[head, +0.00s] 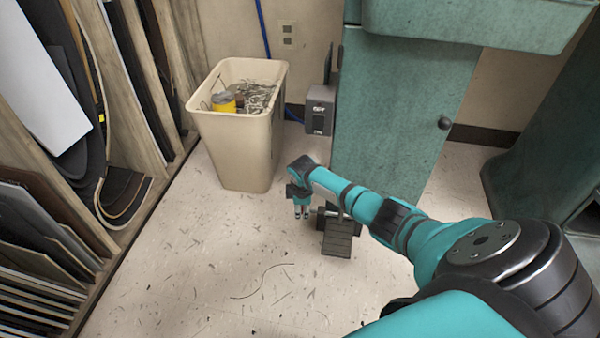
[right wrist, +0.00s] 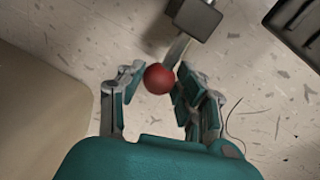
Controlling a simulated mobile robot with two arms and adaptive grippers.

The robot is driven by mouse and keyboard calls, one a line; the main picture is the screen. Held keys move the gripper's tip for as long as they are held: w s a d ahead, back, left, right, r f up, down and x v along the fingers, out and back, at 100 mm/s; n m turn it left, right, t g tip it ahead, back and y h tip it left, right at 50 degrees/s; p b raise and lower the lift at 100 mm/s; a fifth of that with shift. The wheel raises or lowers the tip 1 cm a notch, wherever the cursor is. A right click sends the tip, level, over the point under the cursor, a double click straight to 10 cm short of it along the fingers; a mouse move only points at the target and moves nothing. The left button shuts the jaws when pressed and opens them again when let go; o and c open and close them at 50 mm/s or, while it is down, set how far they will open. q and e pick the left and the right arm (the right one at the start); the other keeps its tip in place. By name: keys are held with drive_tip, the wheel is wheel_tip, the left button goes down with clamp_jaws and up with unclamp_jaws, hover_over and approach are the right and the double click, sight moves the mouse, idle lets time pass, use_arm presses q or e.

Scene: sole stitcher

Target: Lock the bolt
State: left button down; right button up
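No part is clearly recognisable as a bolt. In the right wrist view a red ball knob (right wrist: 158,79) sits on the end of a flat metal lever (right wrist: 177,48) that runs to a dark grey block (right wrist: 197,18). My right gripper (right wrist: 160,84) is open, with one finger on each side of the knob. I cannot tell whether the fingers touch it. In the head view my right gripper (head: 302,214) points down just left of a dark foot pedal (head: 338,241). The knob is hidden there. My left gripper is not in view.
A beige bin (head: 236,150) with wire scraps stands left of my right gripper. A teal machine cabinet (head: 400,120) with a grey switch box (head: 320,110) stands behind. Wooden racks of sheets (head: 150,80) line the left.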

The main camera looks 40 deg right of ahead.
drive_tip(key=o, duration=0.4)
drive_tip(key=shift+s+d, duration=0.15)
drive_tip(key=shift+s, duration=0.15)
drive_tip(key=shift+w, duration=0.1)
drive_tip(key=shift+r, duration=0.4)
drive_tip(key=r, duration=0.3)
drive_tip(key=s+a+r, duration=0.1)
drive_tip(key=r, duration=0.3)
drive_tip(key=s+r, duration=0.1)
drive_tip(key=r, duration=0.3)
drive_tip(key=shift+a, duration=0.25)
drive_tip(key=shift+w, duration=0.1)
